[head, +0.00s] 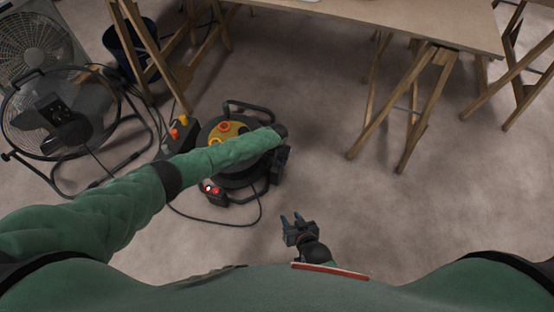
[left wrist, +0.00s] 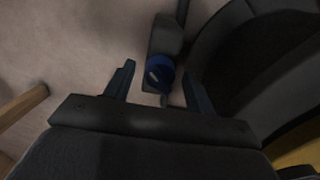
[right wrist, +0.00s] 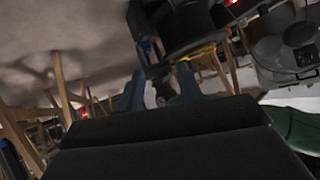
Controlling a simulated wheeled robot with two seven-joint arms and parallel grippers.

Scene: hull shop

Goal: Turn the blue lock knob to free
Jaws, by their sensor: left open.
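The blue lock knob (left wrist: 160,72) shows in the left wrist view, on a dark block beside the black cable reel (left wrist: 225,45). A pale mark runs slantwise on its face. My left gripper (left wrist: 158,80) is open, one finger on either side of the knob in that view; I cannot tell whether they touch it. In the head view my left arm reaches across the cable reel (head: 213,134), my left gripper (head: 281,160) is at its right side, and the knob is hidden. My right gripper (head: 291,217) is open and empty, low in front of me.
A control box with orange buttons (head: 178,129) stands left of the reel, and a small box with a red button (head: 214,195) at its front. A cable (head: 225,224) loops on the floor. Fans (head: 62,120) stand left. A trestle table (head: 400,22) is behind; floor right is clear.

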